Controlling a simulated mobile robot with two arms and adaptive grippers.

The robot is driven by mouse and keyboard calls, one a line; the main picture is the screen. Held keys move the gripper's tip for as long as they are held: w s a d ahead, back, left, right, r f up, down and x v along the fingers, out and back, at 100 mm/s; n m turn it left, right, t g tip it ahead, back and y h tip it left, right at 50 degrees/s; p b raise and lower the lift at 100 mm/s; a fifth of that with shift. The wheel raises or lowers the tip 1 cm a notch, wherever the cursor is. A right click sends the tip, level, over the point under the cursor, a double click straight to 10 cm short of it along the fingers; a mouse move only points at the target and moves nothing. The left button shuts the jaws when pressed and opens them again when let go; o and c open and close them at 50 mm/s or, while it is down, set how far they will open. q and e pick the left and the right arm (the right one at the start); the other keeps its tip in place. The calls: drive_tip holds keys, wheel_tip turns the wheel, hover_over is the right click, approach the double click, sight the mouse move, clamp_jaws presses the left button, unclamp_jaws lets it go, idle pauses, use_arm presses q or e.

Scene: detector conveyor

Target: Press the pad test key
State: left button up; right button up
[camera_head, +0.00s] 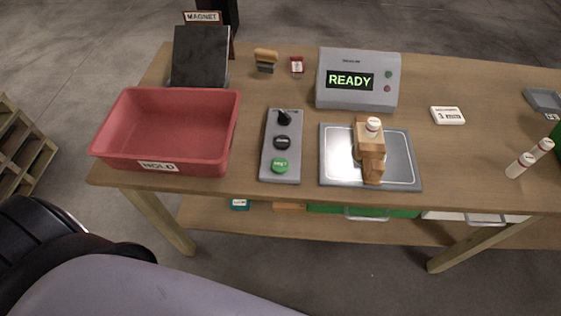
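A grey control box (281,146) lies on the wooden table, left of the metal pad. It carries a green round key (280,165) at its near end, a black round key (282,142) in the middle and a black knob or lever (284,117) at the far end. The lettering on the keys is too small to read surely. The metal pad (336,172) has a light outline, and a wooden block stand (370,160) with a white-capped item (373,125) is on it. A grey display unit (358,62) behind reads READY. Neither gripper is in view.
A red HOLD bin (165,125) stands left of the control box. Behind it is a dark slab (200,56) with a MAGNET sign (202,17). My own arm parts fill the lower left.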

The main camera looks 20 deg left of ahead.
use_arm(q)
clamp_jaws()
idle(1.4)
